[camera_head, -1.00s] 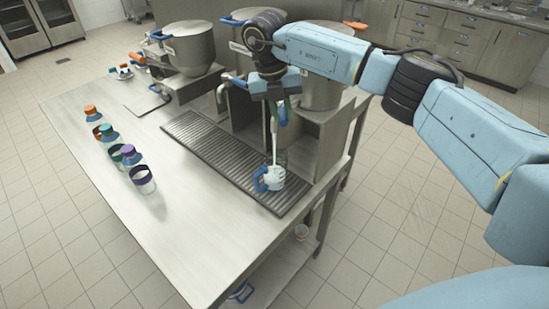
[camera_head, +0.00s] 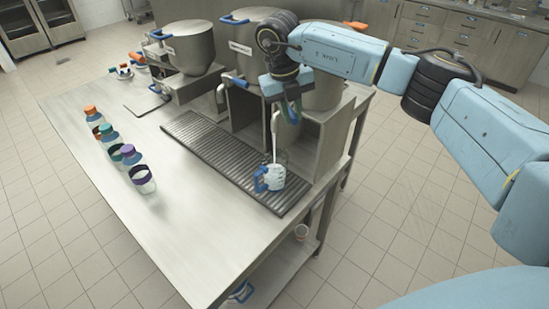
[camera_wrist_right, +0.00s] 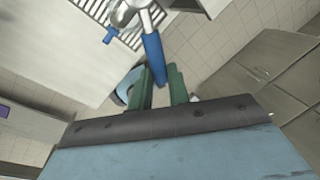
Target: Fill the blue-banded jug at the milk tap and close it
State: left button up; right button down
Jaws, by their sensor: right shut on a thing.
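The jug (camera_head: 272,178), pale with a blue handle, stands upright on the drip grate (camera_head: 215,152) under the milk tap (camera_head: 274,125). A white stream runs from the tap down into the jug. Its blue band is too small to make out. My right gripper (camera_head: 292,112) is at the tap, above the jug. In the right wrist view, its green fingers (camera_wrist_right: 160,88) are shut on the blue tap lever (camera_wrist_right: 153,50). The exact milk level in the jug is unclear. My left gripper is not in view.
Several small jugs with coloured caps or bands (camera_head: 143,183) stand in a row on the left of the steel table (camera_head: 190,225). Large steel pots (camera_head: 190,48) stand behind the grate. The table between the row and the grate is clear.

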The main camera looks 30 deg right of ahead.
jog(key=shift+s+d+r+n, duration=0.1)
jog(key=shift+d+n, duration=0.75)
jog(key=shift+n, duration=0.25)
dwell(2.6)
jog(key=shift+d+n+t+b, duration=0.55)
jog(key=shift+d+n, duration=0.65)
jog(key=shift+n, duration=0.5)
jog(key=shift+w+d+n, duration=0.3)
jog(key=shift+d+n, duration=0.15)
jog(key=shift+n, duration=0.25)
